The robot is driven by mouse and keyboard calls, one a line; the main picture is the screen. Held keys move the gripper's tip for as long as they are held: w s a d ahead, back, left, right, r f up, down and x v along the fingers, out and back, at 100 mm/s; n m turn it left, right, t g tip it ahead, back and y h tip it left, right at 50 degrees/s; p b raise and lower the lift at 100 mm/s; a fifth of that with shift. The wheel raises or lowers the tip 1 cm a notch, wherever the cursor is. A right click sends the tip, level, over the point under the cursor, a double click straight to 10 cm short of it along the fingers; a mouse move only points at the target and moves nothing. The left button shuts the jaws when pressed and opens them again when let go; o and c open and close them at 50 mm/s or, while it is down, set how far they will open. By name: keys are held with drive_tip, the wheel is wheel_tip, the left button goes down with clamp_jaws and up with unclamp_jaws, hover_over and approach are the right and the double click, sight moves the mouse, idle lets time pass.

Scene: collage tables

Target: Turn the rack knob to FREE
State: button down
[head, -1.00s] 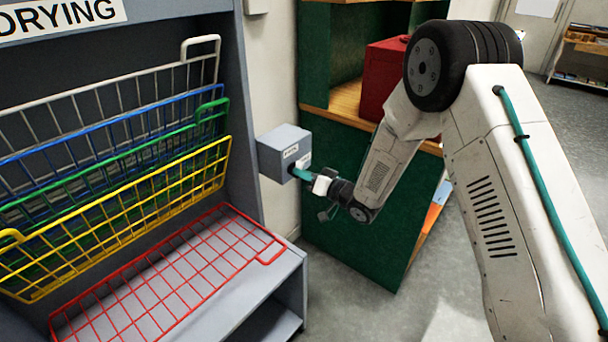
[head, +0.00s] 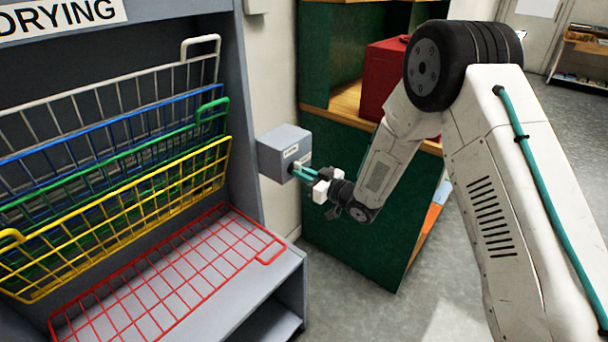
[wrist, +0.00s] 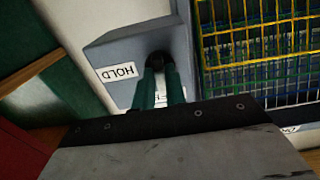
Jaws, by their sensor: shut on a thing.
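The grey knob box (head: 283,150) is fixed beside the drying rack in the head view. It also shows in the wrist view (wrist: 118,45), with a HOLD label (wrist: 118,72) and a second label (wrist: 165,97) partly hidden behind my fingers. The dark rack knob (wrist: 158,60) is on the box's face, mostly covered by my fingertips; which way it points is hard to tell. My gripper (head: 296,172) has its teal fingers shut on the knob; the fingers also show in the wrist view (wrist: 160,80).
The drying rack holds white, blue, green and yellow wire shelves (head: 120,210) tilted up, and a red one (head: 170,285) lying lower. A green cabinet (head: 350,225) with a red box (head: 385,75) stands close behind my arm. Open floor (head: 450,265) lies to the right.

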idle(0.3)
drive_tip(key=c, duration=1.4)
unclamp_jaws()
drive_tip(key=shift+c, duration=0.2)
drive_tip(key=v, duration=0.7)
drive_tip(key=shift+s+d, duration=0.25)
drive_tip(key=shift+d, duration=0.1)
drive_tip(key=shift+f, duration=0.1)
